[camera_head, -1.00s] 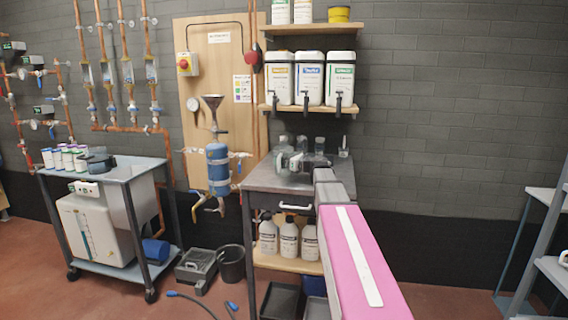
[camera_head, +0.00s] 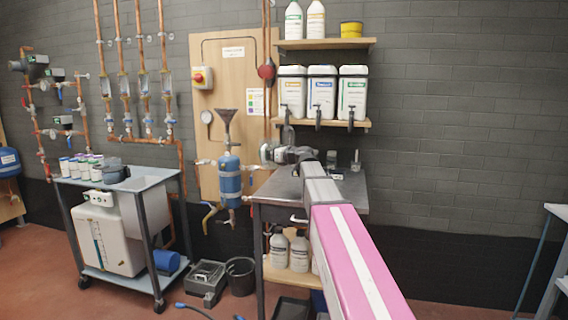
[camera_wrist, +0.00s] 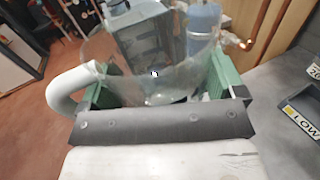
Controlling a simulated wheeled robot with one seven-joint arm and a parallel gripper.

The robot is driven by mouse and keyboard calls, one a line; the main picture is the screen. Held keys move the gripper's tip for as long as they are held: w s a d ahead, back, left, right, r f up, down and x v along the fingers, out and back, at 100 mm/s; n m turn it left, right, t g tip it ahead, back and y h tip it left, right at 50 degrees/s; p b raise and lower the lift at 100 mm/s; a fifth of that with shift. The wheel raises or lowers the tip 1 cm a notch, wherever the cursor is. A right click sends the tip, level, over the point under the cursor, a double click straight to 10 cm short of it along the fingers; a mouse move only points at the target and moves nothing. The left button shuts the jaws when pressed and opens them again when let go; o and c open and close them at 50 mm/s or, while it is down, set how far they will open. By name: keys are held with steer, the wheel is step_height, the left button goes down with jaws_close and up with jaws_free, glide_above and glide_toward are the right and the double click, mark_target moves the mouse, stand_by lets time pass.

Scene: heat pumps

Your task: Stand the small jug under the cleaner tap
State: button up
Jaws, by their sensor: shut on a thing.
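My gripper (camera_head: 278,153) is over the left end of the grey bench, near the wall board. In the wrist view its green-padded jaws (camera_wrist: 163,85) are shut on a clear jug (camera_wrist: 150,72) with a thick white handle. The jug looks roughly upright and see-through; its base is hidden. Three white containers with black taps stand on the shelf above: an orange-labelled one (camera_head: 292,90), a blue-labelled one (camera_head: 321,91) and a green-labelled one (camera_head: 352,93). Their label words are too small to read surely. The gripper is below and left of the taps.
The bench (camera_head: 348,190) has small clear vessels (camera_head: 356,160) at its back. A blue cylinder with a funnel (camera_head: 230,182) hangs left of the bench, close to the gripper. The lower shelf (camera_head: 370,123) overhangs the bench. A trolley (camera_head: 150,181) stands at left.

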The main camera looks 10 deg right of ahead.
steer(key=s+d, duration=0.1)
steer(key=d, duration=2.4)
steer(key=shift+w+d+f, duration=0.4)
steer(key=shift+d+f, duration=1.4)
steer(key=shift+w+d+f, duration=0.45)
steer(key=shift+d+f, duration=1.3)
steer(key=shift+d, duration=0.1)
steer(key=shift+w+d+f, duration=0.4)
steer(key=shift+d+f, duration=1.4)
steer(key=o, duration=0.7)
steer(key=shift+f, duration=0.1)
steer(key=shift+s, duration=0.1)
steer(key=v, duration=1.2)
steer(key=shift+r, duration=0.2)
